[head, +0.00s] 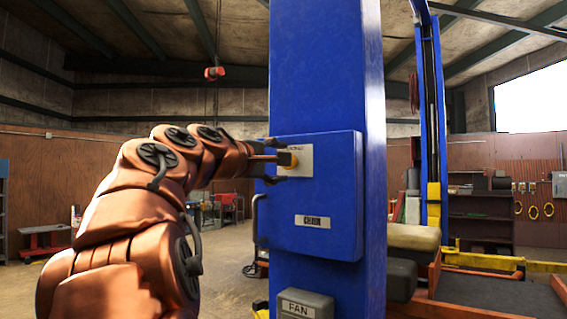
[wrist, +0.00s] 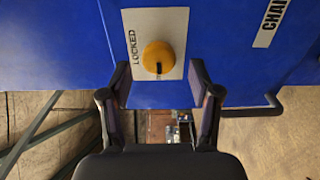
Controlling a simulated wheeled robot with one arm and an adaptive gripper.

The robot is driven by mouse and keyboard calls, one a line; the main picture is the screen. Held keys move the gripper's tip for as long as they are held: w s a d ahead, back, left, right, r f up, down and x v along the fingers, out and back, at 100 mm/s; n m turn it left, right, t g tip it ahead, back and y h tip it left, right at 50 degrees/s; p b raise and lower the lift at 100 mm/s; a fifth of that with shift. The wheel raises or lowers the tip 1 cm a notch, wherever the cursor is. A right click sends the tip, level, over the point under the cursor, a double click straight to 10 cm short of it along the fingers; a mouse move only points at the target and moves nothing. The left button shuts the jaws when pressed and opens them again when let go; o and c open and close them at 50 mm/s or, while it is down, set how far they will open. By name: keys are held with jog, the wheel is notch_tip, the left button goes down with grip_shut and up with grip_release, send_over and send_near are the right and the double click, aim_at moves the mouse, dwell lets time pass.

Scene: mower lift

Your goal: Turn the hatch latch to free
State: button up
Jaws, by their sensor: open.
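The hatch is a blue box door (head: 318,205) marked CHAIN on a blue column. Its latch is a round yellow knob (wrist: 158,57) on a pale plate (wrist: 176,22). LOCKED is printed along the plate's left edge in the wrist view. The knob's dark mark points down in that view, away from LOCKED; small lettering beside it is unreadable. The knob also shows partly in the head view (head: 291,160). My gripper (wrist: 159,76) is open, one finger on each side of the knob's lower end. I see gaps at both sides and cannot tell any contact.
A dark handle (head: 257,222) stands out on the box's left side. A grey box marked FAN (head: 305,304) sits lower on the column. A padded seat (head: 413,237) and a lift frame stand to the right. Open floor lies left of the column.

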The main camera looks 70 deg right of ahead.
jog(key=v, duration=0.9)
jog(key=shift+a, duration=0.3)
jog(key=w+a+f+t+y, duration=0.2)
jog(key=f+y, duration=0.1)
jog(key=f, duration=0.9)
jog(key=w+a+f+t+y, duration=0.2)
jog(key=w+f+y, duration=0.1)
jog(key=f, duration=0.9)
jog(key=a+f+n+t+y+b, duration=0.1)
jog(key=a+f+y, duration=0.2)
jog(key=a+f, duration=0.4)
jog(key=a+f+y, duration=0.3)
jog(key=a+f, duration=0.2)
jog(key=f, duration=0.5)
jog(key=s+a+f+g+y, duration=0.1)
jog(key=s+a+f+y, duration=0.1)
jog(key=a+f, duration=0.3)
jog(key=s+a+f+g+y, duration=0.1)
jog(key=s+a+f, duration=0.4)
jog(key=a, duration=0.3)
jog(key=s+a+f+n+g+y, duration=0.1)
jog(key=s+a+f+y, duration=0.1)
jog(key=s+a+f, duration=0.2)
jog(key=a+f, duration=0.3)
jog(key=shift+a+y+b, duration=0.2)
jog(key=shift+y+b, duration=0.1)
jog(key=shift+b, duration=0.1)
